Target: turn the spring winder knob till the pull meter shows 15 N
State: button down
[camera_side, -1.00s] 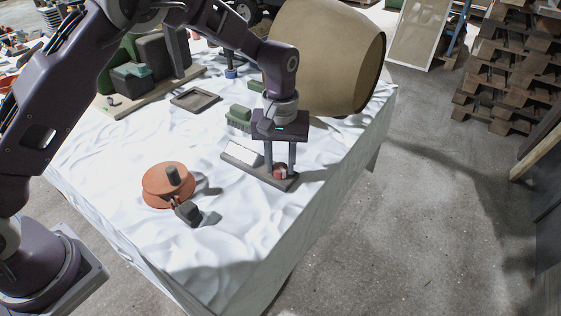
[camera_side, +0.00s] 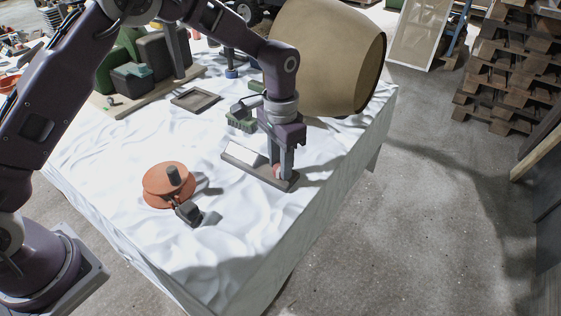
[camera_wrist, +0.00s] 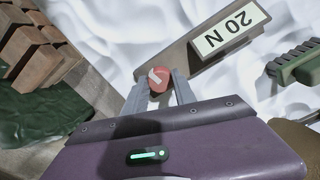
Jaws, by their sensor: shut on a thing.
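The spring winder knob (camera_wrist: 158,81) is red with a white pointer mark. It sits at one end of a grey-brown base (camera_wrist: 196,62), and in the side view it (camera_side: 277,170) is partly hidden by my fingers. My gripper (camera_wrist: 159,86) points down over this end, shut on the knob with one finger on each side. The pull meter plate (camera_wrist: 231,32) is at the other end of the base and reads 20 N in the wrist view. In the side view the plate (camera_side: 243,152) is too small to read.
A green brush-like block (camera_side: 241,121) stands behind the base. An orange round stand (camera_side: 168,184) with a dark block is at front left. A large tan barrel (camera_side: 325,55) lies behind my wrist. White cloth in front of the base is clear.

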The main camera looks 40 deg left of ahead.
jog(key=shift+w+m, duration=0.1)
jog(key=shift+m, duration=0.9)
jog(key=c, duration=1)
grip_release()
jog(key=shift+r, duration=0.1)
notch_tip(320, 180, up, 6)
jog(key=shift+r, duration=0.5)
